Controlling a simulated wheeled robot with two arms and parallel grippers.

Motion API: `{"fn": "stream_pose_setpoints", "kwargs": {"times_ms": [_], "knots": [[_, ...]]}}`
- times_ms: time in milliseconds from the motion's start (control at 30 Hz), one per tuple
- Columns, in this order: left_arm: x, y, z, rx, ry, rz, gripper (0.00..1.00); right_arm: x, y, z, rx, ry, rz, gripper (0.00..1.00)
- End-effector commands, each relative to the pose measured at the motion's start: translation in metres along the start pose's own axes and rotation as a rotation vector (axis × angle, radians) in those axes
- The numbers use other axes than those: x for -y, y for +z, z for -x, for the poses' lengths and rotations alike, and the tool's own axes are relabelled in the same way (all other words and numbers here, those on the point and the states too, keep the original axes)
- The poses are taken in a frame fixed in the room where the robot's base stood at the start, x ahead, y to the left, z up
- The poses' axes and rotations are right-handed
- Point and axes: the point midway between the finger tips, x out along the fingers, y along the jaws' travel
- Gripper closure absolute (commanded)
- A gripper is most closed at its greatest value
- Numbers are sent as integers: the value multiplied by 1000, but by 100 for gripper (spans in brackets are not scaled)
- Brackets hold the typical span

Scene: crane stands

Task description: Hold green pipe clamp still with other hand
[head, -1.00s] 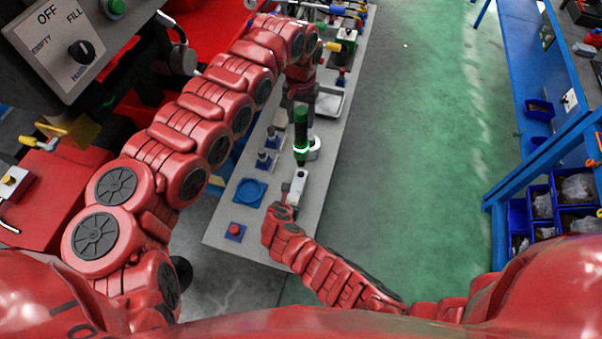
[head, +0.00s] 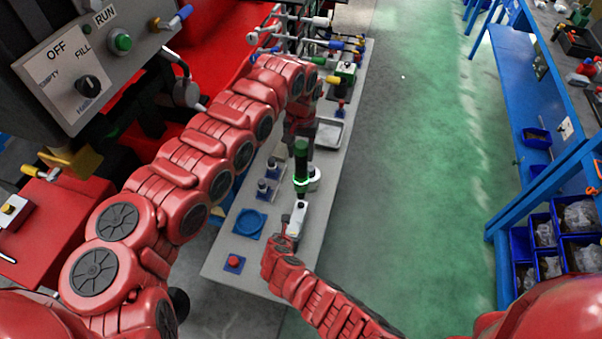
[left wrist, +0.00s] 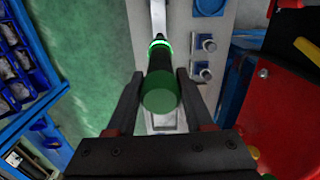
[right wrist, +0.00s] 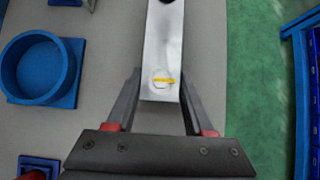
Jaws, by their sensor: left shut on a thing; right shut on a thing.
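A green-topped black cylinder (head: 301,165) with a glowing green ring stands upright at the far end of a silver bar (head: 297,218). My left gripper (head: 300,142) reaches down on it from the far side. In the left wrist view the cylinder's green end (left wrist: 160,93) is between the left fingers (left wrist: 158,76), which are shut on it. My right gripper (head: 286,232) is shut on the near end of the silver bar. In the right wrist view the bar (right wrist: 162,50) has a small yellow mark and lies between the right fingers (right wrist: 160,76). I cannot make out a clamp shape.
The grey bench (head: 222,263) holds a blue ring dish (head: 249,224), a red button on a blue base (head: 233,263), small grey posts and a tray (head: 328,134). A control panel (head: 75,85) stands upper left. The green floor (head: 420,180) on the right is clear.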

Motion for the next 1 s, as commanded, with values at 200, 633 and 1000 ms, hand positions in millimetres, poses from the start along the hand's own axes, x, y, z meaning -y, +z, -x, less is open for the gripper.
{"fn": "stream_pose_setpoints", "kwargs": {"times_ms": [200,633,1000], "knots": [[-1,0,-17,-3,1,82,100,0,0,0,0,1,0,100],[0,0,-38,-6,0,194,100,0,0,0,0,1,0,100],[0,0,-39,-7,0,199,100,0,0,0,0,1,0,100]]}}
